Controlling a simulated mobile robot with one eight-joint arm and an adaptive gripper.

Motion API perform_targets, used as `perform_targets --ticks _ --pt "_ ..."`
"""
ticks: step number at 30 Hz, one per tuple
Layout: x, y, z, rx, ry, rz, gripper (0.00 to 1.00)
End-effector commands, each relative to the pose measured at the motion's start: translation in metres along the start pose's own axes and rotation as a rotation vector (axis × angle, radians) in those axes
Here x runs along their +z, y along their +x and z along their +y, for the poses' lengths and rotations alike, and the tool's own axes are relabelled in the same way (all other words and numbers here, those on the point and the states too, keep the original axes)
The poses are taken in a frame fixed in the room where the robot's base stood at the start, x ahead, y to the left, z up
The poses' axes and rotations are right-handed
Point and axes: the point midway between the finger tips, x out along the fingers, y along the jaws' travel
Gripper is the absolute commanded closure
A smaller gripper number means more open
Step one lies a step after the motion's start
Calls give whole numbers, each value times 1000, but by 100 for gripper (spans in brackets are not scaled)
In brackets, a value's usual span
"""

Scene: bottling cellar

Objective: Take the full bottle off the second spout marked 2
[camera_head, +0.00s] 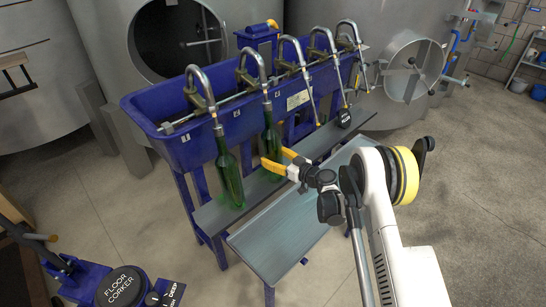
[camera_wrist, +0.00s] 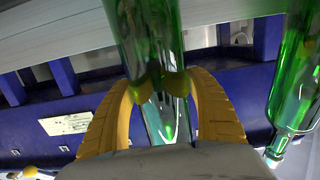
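The second bottle (camera_head: 271,142), green glass, stands upright under the second spout (camera_head: 252,65) from the left in the head view. Its top is at the spout's end; how full it is I cannot tell. My gripper (camera_head: 274,158) reaches it from the right, one yellow finger across its front and the other behind. In the wrist view the bottle (camera_wrist: 145,35) lies between my bowed yellow fingers (camera_wrist: 161,84). Their tips come close together at the glass, tinted green, and appear shut on it.
Another green bottle (camera_head: 229,175) stands under the first spout, close on the left. The blue filler trough (camera_head: 170,147) is behind, with more spouts to the right. A grey shelf (camera_head: 215,216) and a lower tray (camera_head: 275,243) run along the front. A floor corker (camera_head: 122,287) stands front left.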

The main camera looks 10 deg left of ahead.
Motion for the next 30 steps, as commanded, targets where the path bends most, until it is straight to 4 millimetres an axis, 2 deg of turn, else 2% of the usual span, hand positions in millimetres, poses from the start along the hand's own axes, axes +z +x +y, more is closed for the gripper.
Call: perform_targets --ticks 19,30 --pt "-2 0 1 1 1 1 79" --pt "-18 1 1 1 1 1 79"
